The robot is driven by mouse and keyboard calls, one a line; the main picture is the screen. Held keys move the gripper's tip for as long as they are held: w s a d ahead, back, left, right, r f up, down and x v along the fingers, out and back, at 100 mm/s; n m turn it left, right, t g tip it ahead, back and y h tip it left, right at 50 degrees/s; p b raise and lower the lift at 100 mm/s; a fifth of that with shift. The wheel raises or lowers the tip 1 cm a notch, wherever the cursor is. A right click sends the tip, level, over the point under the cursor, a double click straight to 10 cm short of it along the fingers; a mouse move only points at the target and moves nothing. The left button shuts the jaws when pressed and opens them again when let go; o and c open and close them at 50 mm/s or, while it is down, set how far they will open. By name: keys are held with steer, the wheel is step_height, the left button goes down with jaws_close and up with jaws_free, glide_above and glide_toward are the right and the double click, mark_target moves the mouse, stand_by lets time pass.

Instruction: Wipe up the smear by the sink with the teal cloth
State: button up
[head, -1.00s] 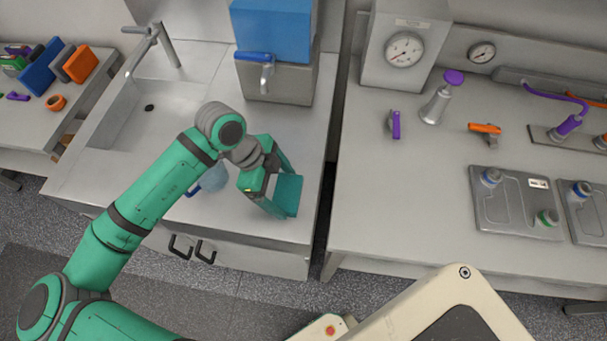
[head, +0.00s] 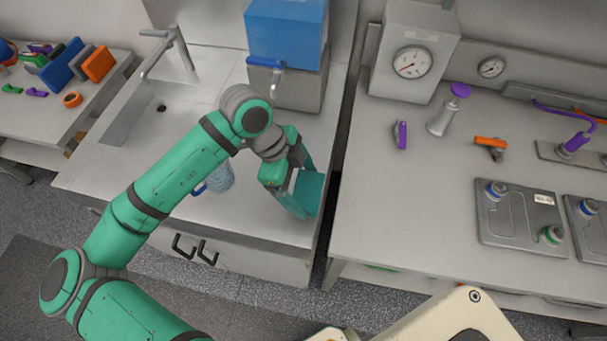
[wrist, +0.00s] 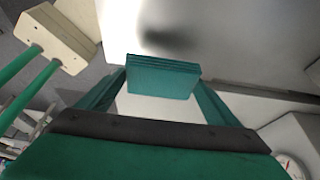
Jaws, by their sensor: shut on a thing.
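My gripper (head: 297,196) is shut on the teal cloth (head: 312,190), a folded block between its fingers. It is over the front right part of the sink counter (head: 255,215), near the right edge. I cannot tell whether the cloth touches the counter. The wrist view shows the cloth (wrist: 162,77) pinched between both fingers, with a blurred dark patch (wrist: 165,40) on the pale surface beyond it. I cannot tell whether that patch is the smear or a shadow. No clear smear shows in the head view, and my arm hides part of the counter.
The sink basin (head: 150,112) and tap (head: 178,50) are at the left. A clear jug (head: 220,178) with a blue handle stands beside my gripper. A blue-topped dispenser (head: 287,35) stands behind. A gap separates the right bench (head: 400,215), which holds gauges and battery trays.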

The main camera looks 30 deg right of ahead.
steer(key=shift+d+r, duration=0.1)
steer(key=shift+r, duration=1.35)
